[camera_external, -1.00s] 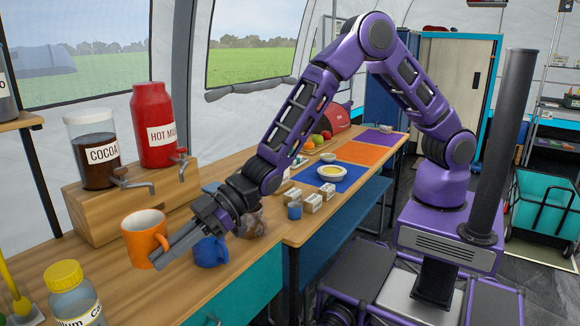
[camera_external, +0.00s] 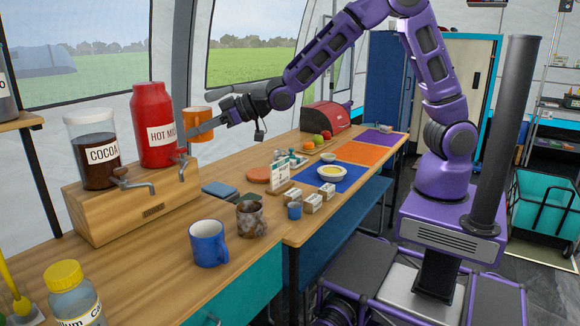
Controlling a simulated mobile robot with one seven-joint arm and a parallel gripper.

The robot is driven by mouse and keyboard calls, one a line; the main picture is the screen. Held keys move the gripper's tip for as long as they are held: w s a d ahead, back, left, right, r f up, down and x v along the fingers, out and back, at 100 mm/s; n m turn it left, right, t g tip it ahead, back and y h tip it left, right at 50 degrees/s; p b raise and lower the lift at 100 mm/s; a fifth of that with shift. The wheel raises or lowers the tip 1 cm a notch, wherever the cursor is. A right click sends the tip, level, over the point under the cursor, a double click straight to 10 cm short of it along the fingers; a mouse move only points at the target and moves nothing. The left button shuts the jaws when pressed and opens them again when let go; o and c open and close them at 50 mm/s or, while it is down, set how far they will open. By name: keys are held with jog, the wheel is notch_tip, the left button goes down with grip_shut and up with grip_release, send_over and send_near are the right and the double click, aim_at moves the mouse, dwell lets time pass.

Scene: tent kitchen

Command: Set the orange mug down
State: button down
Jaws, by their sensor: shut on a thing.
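The orange mug (camera_external: 197,122) is up in the air, just right of the red hot milk dispenser (camera_external: 153,125) in the picture. My gripper (camera_external: 208,127) is shut on the mug, with its fingers partly in front of it. The mug looks upright and clear of the wooden counter (camera_external: 150,250). Which part of the mug the fingers hold is hard to tell.
A blue mug (camera_external: 208,243) and a brown mottled mug (camera_external: 250,219) stand on the counter near its front edge. The cocoa dispenser (camera_external: 94,150) stands on a wooden block (camera_external: 130,207) with taps.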

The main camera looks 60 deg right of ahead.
jog(key=w+d+f+m+t+h+b, duration=0.1)
jog(key=d+f+m+h, duration=0.3)
jog(key=d, duration=1.3)
jog(key=w+d+f+m+t+h+b, duration=0.15)
jog(key=d+f, duration=0.35)
jog(key=d, duration=1.1)
jog(key=w+d+f+m+h+b, duration=0.1)
jog(key=w+d+f+m+h, duration=0.3)
jog(key=d, duration=1.3)
jog(key=s+d+f, duration=0.2)
jog(key=s+d, duration=0.4)
jog(key=d, duration=0.4)
jog(key=s+d+f+h+b, duration=0.1)
jog(key=s+d+f, duration=0.2)
jog(key=s+d, duration=0.5)
jog(key=s+d+f, duration=0.2)
jog(key=s+d, duration=0.2)
jog(key=d, duration=0.8)
notch_tip(320, 180, down, 10)
jog(key=shift+s+a+b, duration=0.1)
jog(key=shift+b, duration=0.95)
jog(key=shift+f, duration=0.15)
jog(key=c, duration=0.9)
grip_release()
